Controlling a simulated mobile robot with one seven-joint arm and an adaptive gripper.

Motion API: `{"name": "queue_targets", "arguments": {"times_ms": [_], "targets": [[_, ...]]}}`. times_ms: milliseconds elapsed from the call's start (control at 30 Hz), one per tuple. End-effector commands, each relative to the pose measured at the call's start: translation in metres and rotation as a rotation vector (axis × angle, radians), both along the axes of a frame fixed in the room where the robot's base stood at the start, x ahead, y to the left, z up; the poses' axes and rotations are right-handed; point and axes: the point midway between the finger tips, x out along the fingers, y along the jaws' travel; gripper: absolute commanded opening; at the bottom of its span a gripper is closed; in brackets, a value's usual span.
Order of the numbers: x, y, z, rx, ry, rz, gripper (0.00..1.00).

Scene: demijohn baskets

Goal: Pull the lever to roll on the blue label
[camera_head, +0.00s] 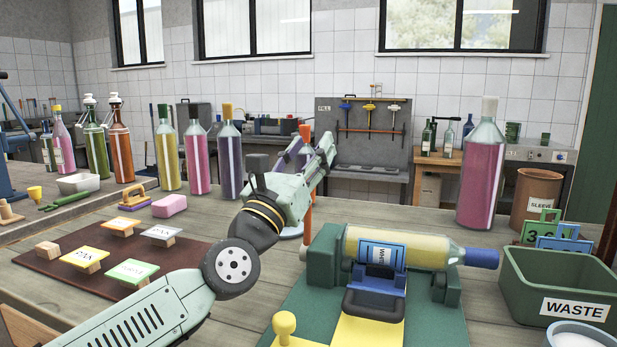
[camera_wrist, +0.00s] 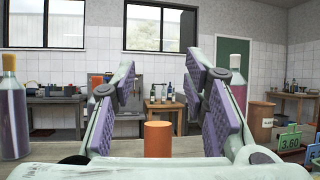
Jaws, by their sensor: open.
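A bottle with yellow contents (camera_head: 425,250) and a blue neck end lies on its side in a green cradle (camera_head: 446,284). A blue-framed label piece (camera_head: 376,268) with a white printed patch sits against its front, above a black U-shaped handle (camera_head: 373,305). An upright orange post (camera_head: 307,212), which looks like the lever, stands left of the cradle, partly hidden by my gripper. My gripper (camera_head: 312,150) is open at the post's upper part. In the wrist view, the orange post top (camera_wrist: 158,139) shows between the spread purple fingers (camera_wrist: 160,105); contact cannot be told.
A green waste bin (camera_head: 525,293) stands right of the cradle. Tall bottles (camera_head: 197,160) stand behind on the left, and a pink one (camera_head: 482,175) at the back right. A brown board (camera_head: 45,275) with stamp blocks lies left. A yellow knob (camera_head: 284,325) stands in front.

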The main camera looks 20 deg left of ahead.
Motion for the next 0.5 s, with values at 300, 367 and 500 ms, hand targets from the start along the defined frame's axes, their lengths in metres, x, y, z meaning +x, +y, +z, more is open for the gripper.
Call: {"name": "queue_targets", "arguments": {"times_ms": [300,367,500], "targets": [[0.000,0.000,0.037,0.000,0.000,0.000,0.41],[0.000,0.000,0.039,-0.001,0.000,0.000,0.41],[0.000,0.000,0.039,-0.002,0.000,-0.001,0.41]]}}
